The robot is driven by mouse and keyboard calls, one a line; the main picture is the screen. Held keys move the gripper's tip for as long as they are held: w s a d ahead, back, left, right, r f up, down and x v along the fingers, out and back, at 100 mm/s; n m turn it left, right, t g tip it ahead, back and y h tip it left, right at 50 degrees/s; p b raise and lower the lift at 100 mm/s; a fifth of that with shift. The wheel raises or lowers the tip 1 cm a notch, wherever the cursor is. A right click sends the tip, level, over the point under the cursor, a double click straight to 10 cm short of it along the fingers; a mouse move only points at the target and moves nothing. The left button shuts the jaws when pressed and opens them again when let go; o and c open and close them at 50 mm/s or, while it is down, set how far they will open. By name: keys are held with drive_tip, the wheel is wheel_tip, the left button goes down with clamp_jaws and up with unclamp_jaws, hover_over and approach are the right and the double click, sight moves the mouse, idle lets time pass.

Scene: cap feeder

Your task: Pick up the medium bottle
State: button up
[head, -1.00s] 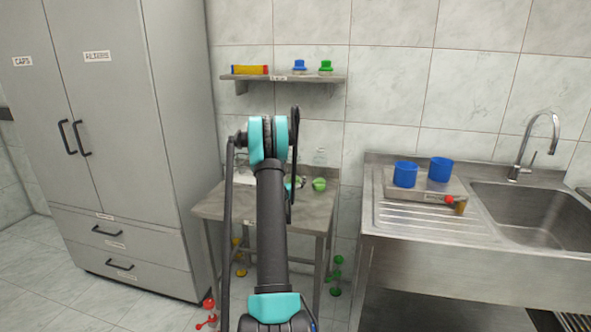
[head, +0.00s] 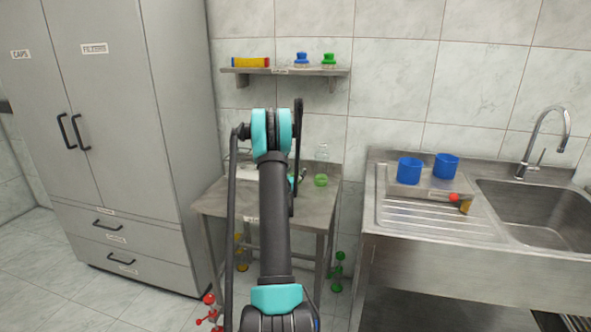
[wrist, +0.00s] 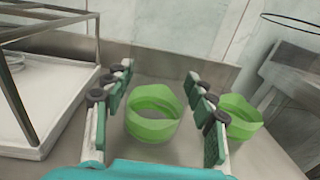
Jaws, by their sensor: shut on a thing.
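In the wrist view, my gripper (wrist: 160,76) has its two green-padded fingers on either side of a green-banded bottle (wrist: 153,128). The gripper is shut on it; its clear part is hard to make out, and I cannot tell its size class. A second green-banded bottle (wrist: 241,116) stands just right of the right finger. In the head view, one green-banded bottle (head: 320,180) with a clear upper part shows on the small table (head: 308,212), right of my arm. My arm hides my gripper and most of the held bottle there.
A white tray with a wire frame (wrist: 30,145) lies left of the gripper. A wall shelf (head: 287,71) hangs above the table. A sink counter (head: 400,235) with blue cups (head: 409,171) is at right, a tall cabinet (head: 150,150) at left. Red pieces (head: 209,299) lie on the floor.

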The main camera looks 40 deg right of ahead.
drive_tip(key=shift+r, duration=0.1)
wheel_tip(320, 180, up, 25)
idle(0.6)
